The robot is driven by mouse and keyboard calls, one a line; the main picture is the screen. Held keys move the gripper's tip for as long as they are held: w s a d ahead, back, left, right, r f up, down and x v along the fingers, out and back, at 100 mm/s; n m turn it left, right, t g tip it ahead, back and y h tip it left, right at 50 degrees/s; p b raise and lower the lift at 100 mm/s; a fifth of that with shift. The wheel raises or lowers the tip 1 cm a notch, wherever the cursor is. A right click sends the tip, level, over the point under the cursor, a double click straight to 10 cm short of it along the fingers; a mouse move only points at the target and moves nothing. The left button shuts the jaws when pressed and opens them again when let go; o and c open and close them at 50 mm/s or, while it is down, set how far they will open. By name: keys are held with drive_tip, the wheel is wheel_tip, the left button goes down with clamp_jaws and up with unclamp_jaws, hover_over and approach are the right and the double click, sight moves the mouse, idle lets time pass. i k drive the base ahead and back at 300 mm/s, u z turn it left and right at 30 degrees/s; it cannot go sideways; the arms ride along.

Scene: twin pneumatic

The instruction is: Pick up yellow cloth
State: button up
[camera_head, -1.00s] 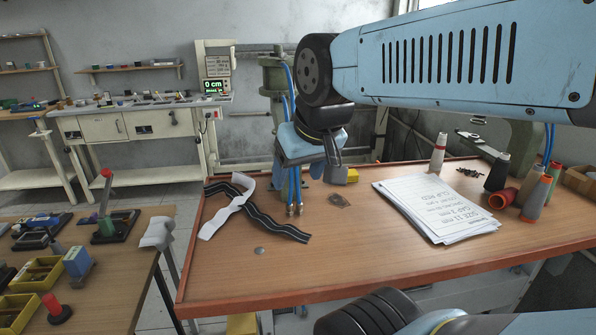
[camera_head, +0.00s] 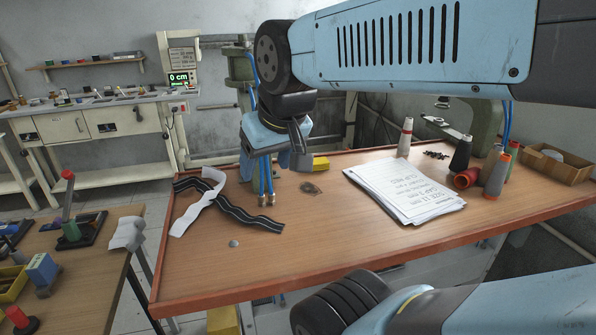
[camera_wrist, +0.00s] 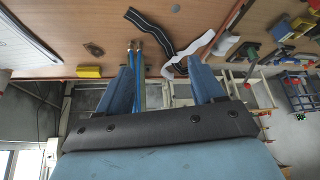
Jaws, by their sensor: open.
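A small yellow item (camera_head: 320,163) lies at the back edge of the wooden worktable (camera_head: 300,255). It looks block-like, and I cannot tell whether it is cloth. It also shows in the wrist view (camera_wrist: 89,72), left of my fingers. My gripper (camera_head: 276,165) hangs over the back of the table, left of the yellow item and apart from it. In the wrist view my gripper (camera_wrist: 163,60) has its two blue fingers spread wide, with nothing held between them.
Two blue hoses (camera_head: 268,178) with brass ends stand close to my fingers. A black striped strip (camera_head: 245,216) and a white strip (camera_head: 200,203) cross on the left. Papers (camera_head: 405,190) and thread spools (camera_head: 465,165) are on the right. The table's front is mostly clear.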

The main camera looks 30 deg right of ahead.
sight(322, 163)
drive_tip(key=u, duration=0.6)
drive_tip(key=k, duration=1.1)
drive_tip(key=z, duration=0.7)
drive_tip(key=i, duration=1)
drive_tip(key=u, duration=0.05)
